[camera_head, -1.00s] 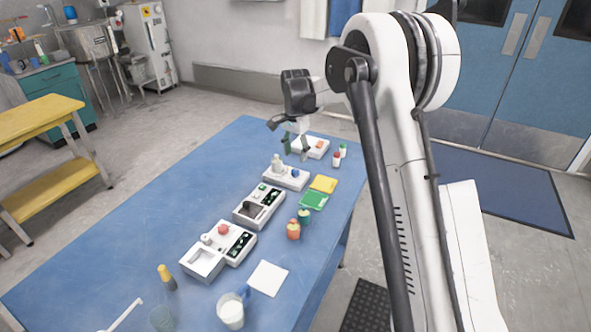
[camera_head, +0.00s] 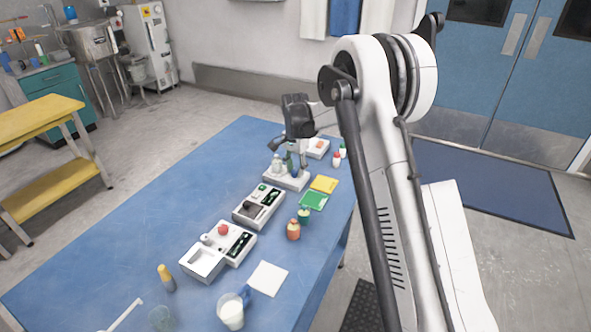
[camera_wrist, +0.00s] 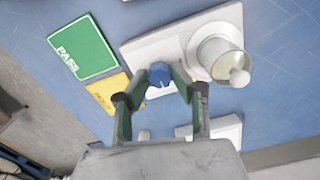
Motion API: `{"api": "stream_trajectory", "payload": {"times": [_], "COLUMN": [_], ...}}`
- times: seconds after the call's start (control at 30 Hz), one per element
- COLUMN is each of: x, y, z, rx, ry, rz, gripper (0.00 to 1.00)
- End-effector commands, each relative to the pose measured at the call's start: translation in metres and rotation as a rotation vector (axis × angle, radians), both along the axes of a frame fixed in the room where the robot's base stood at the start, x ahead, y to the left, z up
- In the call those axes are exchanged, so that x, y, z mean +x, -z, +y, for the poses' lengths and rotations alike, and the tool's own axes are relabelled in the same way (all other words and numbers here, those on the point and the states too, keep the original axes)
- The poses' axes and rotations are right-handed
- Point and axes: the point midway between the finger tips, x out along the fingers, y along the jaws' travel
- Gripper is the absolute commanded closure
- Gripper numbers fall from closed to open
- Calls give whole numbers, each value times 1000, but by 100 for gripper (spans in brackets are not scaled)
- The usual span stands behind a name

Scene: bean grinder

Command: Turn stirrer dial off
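The stirrer (camera_head: 283,182) is a white box on the blue table with a clear beaker and white stopper on it. In the wrist view its white top (camera_wrist: 160,45) carries a round blue dial (camera_wrist: 160,73), with the beaker (camera_wrist: 218,62) to the dial's right. My gripper (camera_head: 295,170) is over the stirrer, pointing down. In the wrist view my gripper (camera_wrist: 160,76) is open, with its green fingertips on either side of the dial. I cannot tell whether they touch it.
A green card (camera_head: 313,201) and a yellow card (camera_head: 323,184) lie beside the stirrer. Another white device (camera_head: 317,148) stands behind it, and a white and black device (camera_head: 258,206) in front. Small bottles (camera_head: 337,158) stand at the right table edge. The left table side is clear.

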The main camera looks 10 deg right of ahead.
Motion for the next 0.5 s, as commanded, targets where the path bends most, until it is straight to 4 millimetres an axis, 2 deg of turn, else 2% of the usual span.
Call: {"api": "stream_trajectory", "payload": {"times": [0.03,0.17,0.5], "x": [0,0,0], "y": [0,0,1], "z": [0,0,0], "rx": [0,0,0], "ry": [0,0,-49], "rz": [0,0,0], "gripper": [84,100,100]}}
